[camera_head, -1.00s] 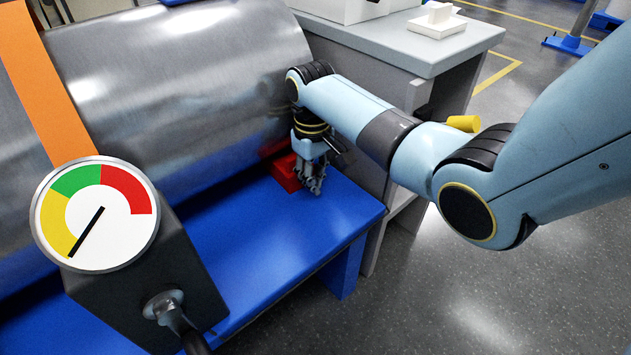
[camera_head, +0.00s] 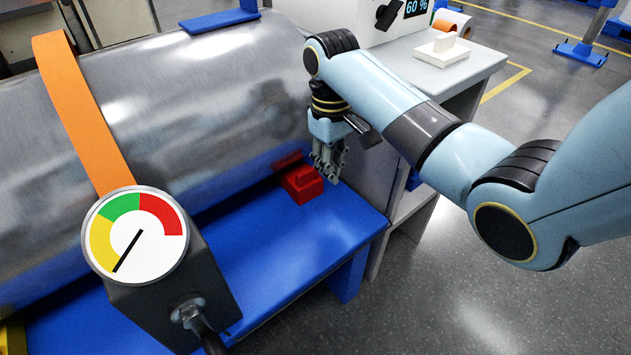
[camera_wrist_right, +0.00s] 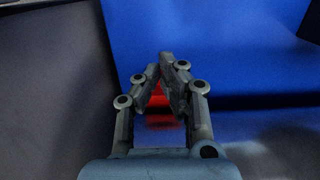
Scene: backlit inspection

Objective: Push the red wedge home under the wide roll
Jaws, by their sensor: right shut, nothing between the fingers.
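The wide roll (camera_head: 200,110) is a large shiny metal cylinder lying on a blue stand (camera_head: 290,235), with an orange band around it. The red wedge (camera_head: 302,184) sits on the stand at the roll's lower right edge, its back end close to the roll. Whether it touches the roll cannot be told. My right gripper (camera_head: 329,178) is shut and empty, pointing down just right of the wedge; contact is unclear. In the right wrist view the closed fingers (camera_wrist_right: 168,62) show with a red patch of the wedge (camera_wrist_right: 160,104) behind them. My left gripper is out of view.
A round gauge (camera_head: 135,237) on a dark box stands at the front left, its needle at the yellow's lower end. A grey bench (camera_head: 450,65) with a white block (camera_head: 443,49) stands behind my right arm.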

